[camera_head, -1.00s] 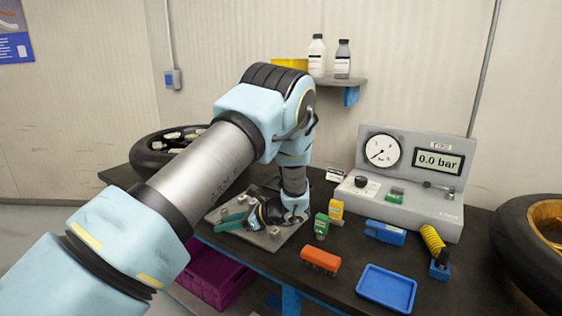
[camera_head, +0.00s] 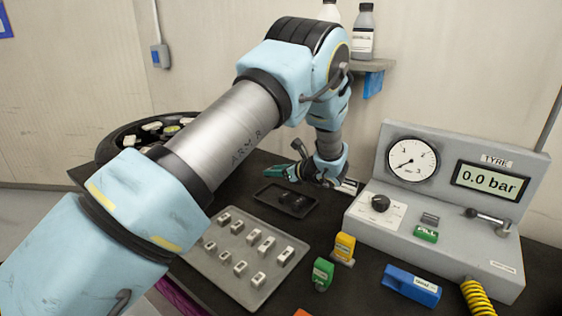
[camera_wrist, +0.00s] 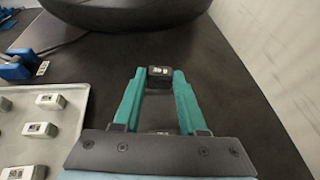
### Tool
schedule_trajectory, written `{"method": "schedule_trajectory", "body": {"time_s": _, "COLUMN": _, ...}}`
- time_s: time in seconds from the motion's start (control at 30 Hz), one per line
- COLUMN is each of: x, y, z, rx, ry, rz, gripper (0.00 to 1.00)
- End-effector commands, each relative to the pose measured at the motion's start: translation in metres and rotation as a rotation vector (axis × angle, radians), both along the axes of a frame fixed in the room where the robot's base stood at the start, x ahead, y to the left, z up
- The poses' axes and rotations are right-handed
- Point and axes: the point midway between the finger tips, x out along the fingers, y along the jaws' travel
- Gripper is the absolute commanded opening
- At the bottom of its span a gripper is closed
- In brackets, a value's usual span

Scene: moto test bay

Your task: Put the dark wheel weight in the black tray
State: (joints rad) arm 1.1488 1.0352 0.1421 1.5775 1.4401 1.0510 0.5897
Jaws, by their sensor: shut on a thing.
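My gripper (camera_wrist: 157,82) has teal fingers and is shut on a small dark wheel weight (camera_wrist: 159,73), which sits between the fingertips in the wrist view. In the head view my gripper (camera_head: 295,173) is at the far side of the black tray (camera_head: 261,196), above the bench. The held weight cannot be made out there. The black tray is shallow, with dark shapes inside that are hard to tell apart. The wrist view does not clearly show this tray.
A grey tray (camera_head: 212,262) with several silver weights lies in front of the black tray. Green (camera_head: 321,272) and yellow (camera_head: 344,247) blocks stand to its right. The tyre gauge console (camera_head: 440,235) is at the right. A tyre (camera_head: 118,140) lies at back left.

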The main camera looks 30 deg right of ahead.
Motion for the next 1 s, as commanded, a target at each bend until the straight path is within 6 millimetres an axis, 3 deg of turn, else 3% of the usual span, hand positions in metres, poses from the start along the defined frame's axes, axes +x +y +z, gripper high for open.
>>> {"method": "schedule_trajectory", "body": {"time_s": 0.37, "x": 0.0, "y": 0.0, "z": -0.013, "rx": 0.0, "ry": 0.001, "rz": 0.001, "gripper": 0.0}}
{"method": "schedule_trajectory", "body": {"time_s": 1.0, "x": 0.0, "y": 0.0, "z": -0.069, "rx": -0.001, "ry": 0.0, "rz": 0.001, "gripper": 0.0}}
